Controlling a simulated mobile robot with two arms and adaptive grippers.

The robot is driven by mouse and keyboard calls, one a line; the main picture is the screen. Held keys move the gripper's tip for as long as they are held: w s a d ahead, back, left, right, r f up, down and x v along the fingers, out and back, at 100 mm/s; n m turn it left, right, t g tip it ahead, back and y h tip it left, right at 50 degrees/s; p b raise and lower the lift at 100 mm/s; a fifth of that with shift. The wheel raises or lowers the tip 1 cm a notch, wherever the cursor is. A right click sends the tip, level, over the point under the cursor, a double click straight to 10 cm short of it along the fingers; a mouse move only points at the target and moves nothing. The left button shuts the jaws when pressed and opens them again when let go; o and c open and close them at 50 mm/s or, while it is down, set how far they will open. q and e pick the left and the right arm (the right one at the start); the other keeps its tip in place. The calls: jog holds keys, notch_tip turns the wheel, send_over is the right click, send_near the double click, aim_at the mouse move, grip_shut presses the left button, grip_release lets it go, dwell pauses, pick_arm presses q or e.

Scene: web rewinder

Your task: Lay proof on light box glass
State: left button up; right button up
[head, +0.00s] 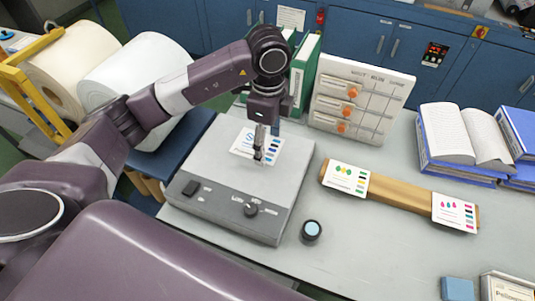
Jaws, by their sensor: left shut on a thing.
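The light box (215,203) is a grey box on the bench with a switch and a knob on its front part. A white proof (240,146) with a blue mark and a column of colour patches is over the box's top. My left gripper (262,158) is shut on the proof near its right side. The gripper hides part of the proof. I cannot tell whether the proof touches the glass. My right gripper is not in view.
A wooden strip (400,191) with a green-marked card (345,180) and a pink-marked card (454,212) lies to the right. A small dark jar (311,230) stands beside the box. Green binders (303,75) and a panel with orange knobs (358,98) stand behind. An open book (465,135) lies far right.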

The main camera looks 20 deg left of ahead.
pick_arm(q)
notch_tip(320, 180, down, 6)
jog(key=shift+p, duration=0.55)
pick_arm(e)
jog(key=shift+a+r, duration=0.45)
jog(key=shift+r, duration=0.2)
pick_arm(q)
jog(key=shift+f, duration=0.1)
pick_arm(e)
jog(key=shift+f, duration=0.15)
pick_arm(q)
jog(key=o, duration=0.9)
jog(key=shift+o, duration=0.2)
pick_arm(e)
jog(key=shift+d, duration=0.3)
